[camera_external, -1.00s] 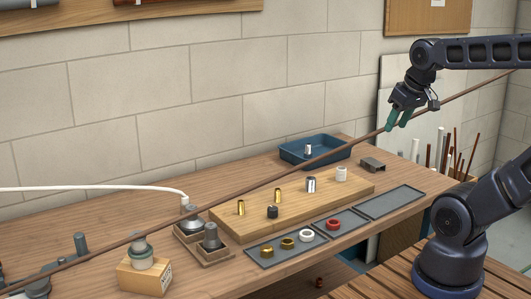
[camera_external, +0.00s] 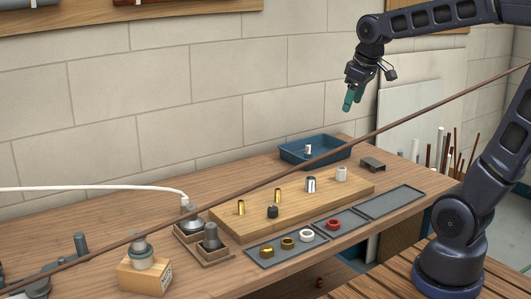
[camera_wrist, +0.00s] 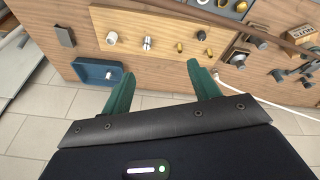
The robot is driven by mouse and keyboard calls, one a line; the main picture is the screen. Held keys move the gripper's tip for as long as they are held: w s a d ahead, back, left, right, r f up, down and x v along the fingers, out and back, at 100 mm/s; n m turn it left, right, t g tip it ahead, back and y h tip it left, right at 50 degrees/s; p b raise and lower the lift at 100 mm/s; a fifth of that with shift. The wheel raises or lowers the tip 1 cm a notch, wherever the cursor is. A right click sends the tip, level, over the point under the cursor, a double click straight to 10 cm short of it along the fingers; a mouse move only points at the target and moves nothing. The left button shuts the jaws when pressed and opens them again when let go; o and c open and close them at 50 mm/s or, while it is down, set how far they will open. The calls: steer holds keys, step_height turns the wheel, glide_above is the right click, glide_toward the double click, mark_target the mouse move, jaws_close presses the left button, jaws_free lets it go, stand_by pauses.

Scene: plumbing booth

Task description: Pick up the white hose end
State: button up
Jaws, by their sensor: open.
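The white hose (camera_external: 90,188) runs in from the left edge in the external view. Its end bends down at a grey metal fitting (camera_external: 188,205) in a wooden holder at the back left of the bench. My gripper (camera_external: 350,101) is high above the bench, in front of the wall, well to the right of the hose end. Its green fingers point down. In the wrist view my gripper (camera_wrist: 161,82) has its fingers wide apart with nothing between them.
A long brown rod (camera_external: 290,180) crosses the external view diagonally. A wooden board (camera_external: 235,228) carries several small fittings. A blue tray (camera_external: 292,155) stands behind it. Grey trays (camera_external: 390,203) lie in front. A second fitting (camera_external: 211,238) stands beside the hose end.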

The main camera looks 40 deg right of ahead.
steer(key=w+a+f+n+g, duration=0.15)
steer(key=w+a+n, duration=0.5)
steer(key=w, duration=0.75)
steer(key=n+g, duration=0.2)
steer(key=n, duration=0.7)
glide_above(184, 203)
steer(key=f, duration=2.5)
steer(key=shift+d, duration=0.4)
steer(key=shift+w+a+f, duration=0.1)
steer(key=shift+a+f, duration=0.1)
steer(key=shift+f, duration=0.25)
step_height(184, 203, down, 5)
steer(key=shift+w+f, duration=0.15)
steer(key=shift+f, duration=1.2)
steer(key=shift+w+f, duration=0.15)
steer(key=shift+f, duration=1.2)
steer(key=c, duration=1.1)
